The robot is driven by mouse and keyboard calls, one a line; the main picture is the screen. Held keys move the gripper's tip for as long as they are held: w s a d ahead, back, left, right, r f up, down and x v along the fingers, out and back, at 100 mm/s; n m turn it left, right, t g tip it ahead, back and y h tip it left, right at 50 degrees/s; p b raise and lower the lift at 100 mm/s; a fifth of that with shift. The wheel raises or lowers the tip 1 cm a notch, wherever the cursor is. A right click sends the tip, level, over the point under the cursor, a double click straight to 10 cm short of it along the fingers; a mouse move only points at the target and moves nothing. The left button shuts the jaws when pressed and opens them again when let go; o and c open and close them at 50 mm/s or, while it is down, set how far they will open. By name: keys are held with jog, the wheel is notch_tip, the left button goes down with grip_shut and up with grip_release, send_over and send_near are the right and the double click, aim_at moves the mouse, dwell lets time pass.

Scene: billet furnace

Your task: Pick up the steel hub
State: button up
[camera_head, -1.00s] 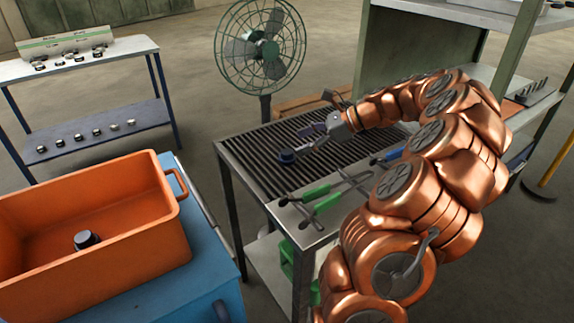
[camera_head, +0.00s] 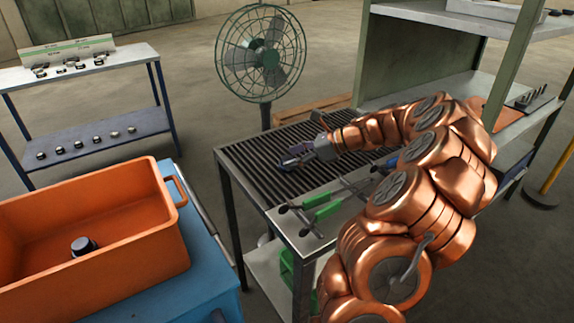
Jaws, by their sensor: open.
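My gripper (camera_head: 292,160) is open, low over the slatted grate of the metal table (camera_head: 275,150). In the earlier frame a small dark round piece, which looks like the steel hub, lay on the grate at this spot. Now the fingers cover that spot, and I cannot tell whether they are around the hub or touching it. A similar dark round piece (camera_head: 83,246) with a lighter top sits on the floor of the orange bin (camera_head: 150,240).
A blue-framed shelf (camera_head: 100,140) at left holds several small parts. An upright metal panel (camera_head: 400,60) rises behind my arm.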

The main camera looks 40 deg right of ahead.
jog(key=shift+w+a+f, duration=0.1)
grip_shut()
dwell(0.6)
